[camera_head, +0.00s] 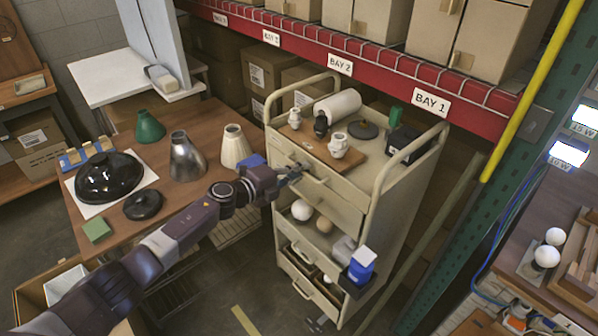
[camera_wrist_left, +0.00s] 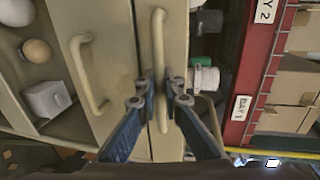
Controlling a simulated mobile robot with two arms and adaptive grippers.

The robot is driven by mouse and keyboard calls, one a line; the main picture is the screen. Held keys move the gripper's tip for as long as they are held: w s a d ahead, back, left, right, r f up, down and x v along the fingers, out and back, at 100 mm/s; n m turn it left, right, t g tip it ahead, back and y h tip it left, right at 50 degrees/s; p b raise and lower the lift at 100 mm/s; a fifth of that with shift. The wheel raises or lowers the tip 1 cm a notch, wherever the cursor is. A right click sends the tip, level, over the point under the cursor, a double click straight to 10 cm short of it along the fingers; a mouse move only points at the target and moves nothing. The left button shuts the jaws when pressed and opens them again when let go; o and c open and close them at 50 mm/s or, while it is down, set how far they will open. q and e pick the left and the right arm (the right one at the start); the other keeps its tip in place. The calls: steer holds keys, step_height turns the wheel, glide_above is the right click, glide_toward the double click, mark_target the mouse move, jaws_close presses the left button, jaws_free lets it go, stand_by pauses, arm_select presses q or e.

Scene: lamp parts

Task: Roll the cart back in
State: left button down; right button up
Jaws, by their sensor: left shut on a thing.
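The beige cart (camera_head: 400,205) stands in front of the red shelf, with rails along its top and drawers on its near face. A middle level with bulbs and a lower drawer (camera_head: 310,285) show open contents. My left gripper (camera_head: 290,173) reaches the cart's upper front from the left. In the left wrist view, my left gripper (camera_wrist_left: 160,88) is shut on the upper drawer handle (camera_wrist_left: 158,40), with a finger on each side. A second handle (camera_wrist_left: 84,65) beside it is free. My right gripper is not in view.
The brown table (camera_head: 200,198) with lampshades stands left of the cart. The red shelf beam (camera_head: 385,75) with bay labels runs behind it. A green rack post (camera_head: 480,200) stands to the right. Small lamp parts and a white roll (camera_head: 338,105) lie on the cart top.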

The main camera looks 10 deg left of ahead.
arm_select(q)
steer(key=shift+w+r, duration=0.15)
steer(key=shift+r, duration=0.05)
steer(key=c, duration=2.1)
jaws_free()
steer(key=shift+d+f, duration=0.1)
steer(key=shift+d, duration=0.05)
steer(key=v, duration=1.2)
steer(key=shift+f, duration=0.1)
